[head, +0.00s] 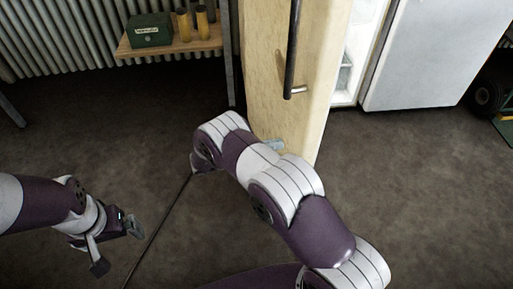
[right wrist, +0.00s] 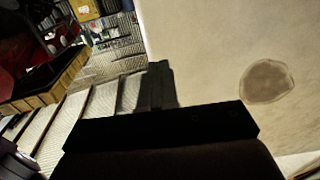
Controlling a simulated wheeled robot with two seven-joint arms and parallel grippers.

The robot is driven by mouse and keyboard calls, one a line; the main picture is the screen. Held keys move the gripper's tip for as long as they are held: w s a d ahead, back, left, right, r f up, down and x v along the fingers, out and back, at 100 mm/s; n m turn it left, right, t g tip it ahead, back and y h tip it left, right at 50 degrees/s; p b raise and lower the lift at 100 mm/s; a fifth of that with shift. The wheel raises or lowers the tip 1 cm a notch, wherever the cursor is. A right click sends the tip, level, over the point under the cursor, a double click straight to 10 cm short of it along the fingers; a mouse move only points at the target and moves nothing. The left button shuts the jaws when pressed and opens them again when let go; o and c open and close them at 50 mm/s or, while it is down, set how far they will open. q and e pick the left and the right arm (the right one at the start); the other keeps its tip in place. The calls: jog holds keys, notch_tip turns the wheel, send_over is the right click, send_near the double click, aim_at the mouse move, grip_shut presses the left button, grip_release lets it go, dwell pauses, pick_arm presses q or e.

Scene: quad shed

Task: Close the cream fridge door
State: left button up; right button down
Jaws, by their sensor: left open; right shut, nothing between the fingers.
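The cream fridge door (head: 270,75) stands open in the head view, swung out from the fridge, with a dark bar handle (head: 292,50) on its face. The open fridge interior (head: 345,75) shows to its right. My left gripper (head: 132,226) is open and empty over the floor, well left of the door.
A white panel (head: 425,55) stands right of the fridge interior. A low wooden shelf (head: 170,47) with a green box (head: 149,30) and yellow-brown cylinders is at the back left. A black wheel (head: 488,95) is at the far right. The dark floor (head: 90,130) is mostly clear.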

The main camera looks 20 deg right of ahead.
aim_at(301, 138)
jog(key=shift+s+d+b, duration=0.15)
jog(key=shift+d+b, duration=0.15)
jog(key=shift+d, duration=2.5)
jog(key=shift+d, duration=0.1)
